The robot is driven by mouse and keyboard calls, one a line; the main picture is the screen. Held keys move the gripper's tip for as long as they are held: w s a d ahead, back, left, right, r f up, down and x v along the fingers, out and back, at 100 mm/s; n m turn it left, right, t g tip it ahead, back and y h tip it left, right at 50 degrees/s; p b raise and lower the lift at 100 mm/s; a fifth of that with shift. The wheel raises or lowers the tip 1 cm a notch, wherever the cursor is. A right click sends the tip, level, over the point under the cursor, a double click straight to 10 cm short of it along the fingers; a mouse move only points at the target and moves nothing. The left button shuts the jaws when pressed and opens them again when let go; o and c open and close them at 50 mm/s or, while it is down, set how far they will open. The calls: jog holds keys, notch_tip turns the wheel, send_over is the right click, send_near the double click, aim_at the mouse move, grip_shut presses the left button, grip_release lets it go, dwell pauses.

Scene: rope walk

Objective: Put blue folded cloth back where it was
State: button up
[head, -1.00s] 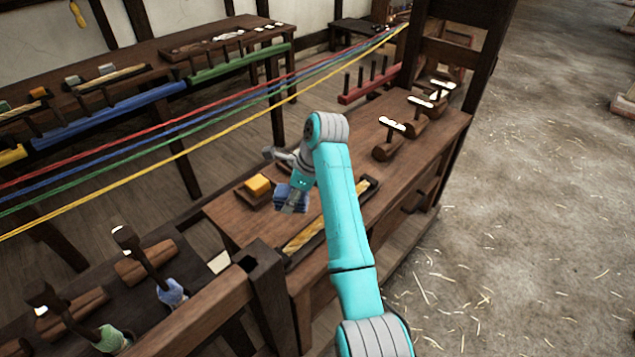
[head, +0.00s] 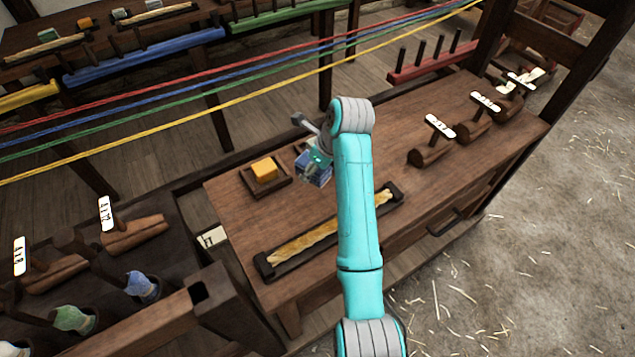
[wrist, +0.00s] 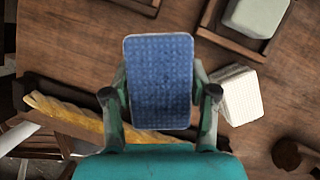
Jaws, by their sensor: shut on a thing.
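My gripper (head: 314,165) is shut on the blue folded cloth (wrist: 160,80), a flat rounded pad with a fine texture. The cloth shows in the head view (head: 312,172), partly behind my arm, above the wooden bench (head: 235,205). In the wrist view both fingers grip its sides, and it appears held off the bench top. A white folded cloth (wrist: 241,95) lies on the bench just right of my gripper in the wrist view. How high the blue cloth is cannot be told.
A yellow block (head: 265,168) sits in a small tray (head: 283,190) left of my gripper. A long tray with pale rope (head: 330,227) lies in front. A grey block (wrist: 257,12) sits in another tray (wrist: 232,42). Coloured ropes (head: 230,98) stretch behind the bench.

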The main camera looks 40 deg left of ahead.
aim_at(327, 170)
jog(key=shift+f, duration=3.55)
jog(key=shift+f, duration=0.1)
jog(key=o, duration=1)
jog(key=v, duration=1.1)
jog(key=shift+d+r, duration=0.25)
jog(key=shift+r, duration=0.3)
